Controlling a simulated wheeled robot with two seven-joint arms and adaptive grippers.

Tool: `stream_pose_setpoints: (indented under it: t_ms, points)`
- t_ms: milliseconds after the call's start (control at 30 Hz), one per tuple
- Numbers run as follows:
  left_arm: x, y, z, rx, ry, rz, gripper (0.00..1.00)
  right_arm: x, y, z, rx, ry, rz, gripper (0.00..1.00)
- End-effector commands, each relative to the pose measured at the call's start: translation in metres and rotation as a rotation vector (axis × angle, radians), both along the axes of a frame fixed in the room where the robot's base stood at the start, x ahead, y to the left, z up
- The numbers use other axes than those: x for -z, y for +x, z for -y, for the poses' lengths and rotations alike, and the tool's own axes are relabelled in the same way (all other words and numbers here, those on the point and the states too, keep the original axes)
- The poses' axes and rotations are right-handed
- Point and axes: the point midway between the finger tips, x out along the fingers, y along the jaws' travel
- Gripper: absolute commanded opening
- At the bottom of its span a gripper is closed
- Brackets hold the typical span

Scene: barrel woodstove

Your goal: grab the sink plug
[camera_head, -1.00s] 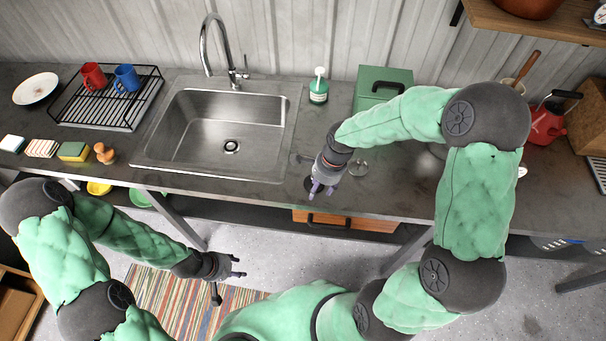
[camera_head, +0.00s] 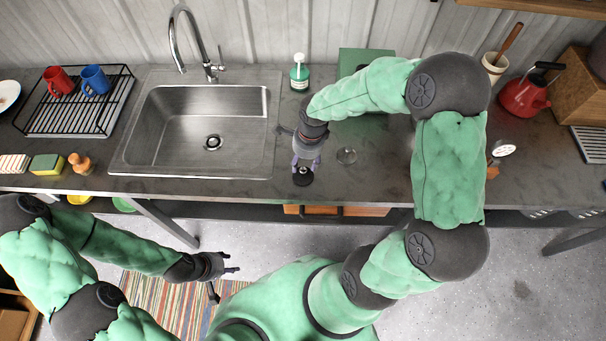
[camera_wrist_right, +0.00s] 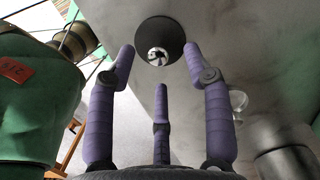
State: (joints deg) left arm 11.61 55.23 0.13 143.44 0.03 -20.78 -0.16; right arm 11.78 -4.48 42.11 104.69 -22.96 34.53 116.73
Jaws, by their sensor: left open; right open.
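The sink plug (camera_head: 303,179) is a black round disc with a bright metal knob in its middle. It lies on the dark countertop near the front edge, right of the sink. My right gripper (camera_head: 305,163) is open just above and behind it, pointing down. In the right wrist view the plug (camera_wrist_right: 160,34) sits just beyond the spread purple fingers (camera_wrist_right: 158,62), centred between them, with nothing held. My left gripper (camera_head: 228,265) is open and empty in front of the counter, over the floor.
The steel sink (camera_head: 150,140) is left of the plug. A small clear or metal round item (camera_head: 347,156) lies just right of my right gripper. A green soap bottle (camera_head: 299,76) and green box (camera_head: 352,62) stand behind. Sponges (camera_head: 46,164) are at the far left.

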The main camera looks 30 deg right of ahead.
Motion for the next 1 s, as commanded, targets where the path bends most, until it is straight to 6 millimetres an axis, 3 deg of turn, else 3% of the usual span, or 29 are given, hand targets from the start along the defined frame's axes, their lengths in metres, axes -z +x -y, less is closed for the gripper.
stream_pose_setpoints:
  t_ms: [300, 600, 800, 1000]
  points:
    - [0.006, 0.0, 0.0, 0.0, 0.0, 0.0, 0.47, 0.043, -0.004, -0.004, 0.0, 0.001, -0.004, 0.51]
    - [0.006, 0.0, 0.0, 0.0, 0.0, 0.0, 0.47, 0.046, -0.003, -0.004, -0.001, 0.001, -0.002, 0.51]
    - [0.006, 0.0, 0.0, 0.0, 0.0, 0.0, 0.47, 0.046, -0.003, -0.004, -0.001, 0.001, -0.002, 0.0]
    - [0.006, 0.0, 0.0, 0.0, 0.0, 0.0, 0.47, 0.046, -0.003, -0.004, -0.001, 0.001, -0.002, 0.0]
